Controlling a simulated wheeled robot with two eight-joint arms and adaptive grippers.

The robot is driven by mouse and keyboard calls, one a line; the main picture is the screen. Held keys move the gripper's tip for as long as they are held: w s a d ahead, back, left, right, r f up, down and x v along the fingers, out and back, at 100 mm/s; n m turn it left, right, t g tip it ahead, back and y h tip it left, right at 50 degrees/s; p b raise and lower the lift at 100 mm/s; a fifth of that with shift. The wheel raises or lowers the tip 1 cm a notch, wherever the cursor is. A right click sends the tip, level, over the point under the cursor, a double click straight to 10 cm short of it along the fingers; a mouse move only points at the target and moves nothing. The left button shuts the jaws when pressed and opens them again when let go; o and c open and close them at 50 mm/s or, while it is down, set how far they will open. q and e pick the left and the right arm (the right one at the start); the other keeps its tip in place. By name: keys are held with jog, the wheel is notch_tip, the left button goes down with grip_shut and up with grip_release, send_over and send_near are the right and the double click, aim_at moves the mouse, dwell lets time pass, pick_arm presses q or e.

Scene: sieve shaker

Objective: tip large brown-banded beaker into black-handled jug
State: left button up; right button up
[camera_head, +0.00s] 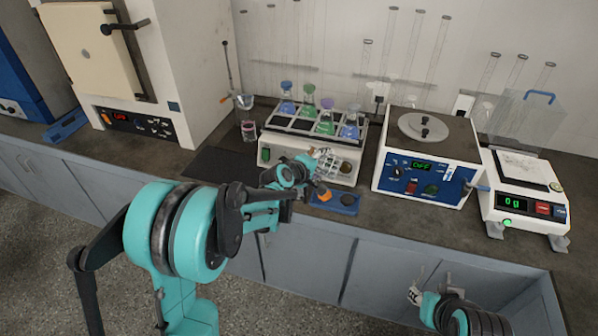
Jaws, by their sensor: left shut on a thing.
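My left gripper (308,166) is in front of the white flask shaker, shut on a clear glass vessel (327,160) that looks like the beaker. The fingers partly hide it, and its brown band and contents cannot be made out. A tall clear glass vessel (246,118) with pinkish contents low down and a rod stands on the bench left of the shaker. No black handle can be made out on it, so I cannot tell if it is the jug. My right gripper (415,294) is low at the bottom right, away from the bench top; its fingers are too small to read.
The shaker (283,155) carries several stoppered flasks. A blue tray (346,207) with an orange item (323,194) lies at the bench's front edge below my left gripper. A dark mat (215,170) lies clear at left.

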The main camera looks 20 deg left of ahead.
pick_arm(q)
jog(key=shift+a+r, duration=0.2)
jog(key=shift+a, duration=0.05)
dwell(0.4)
jog(key=shift+a+f+n+h+b, duration=0.3)
jog(key=shift+n+h+b, duration=0.4)
jog(key=shift+n+b, duration=0.15)
dwell(1.1)
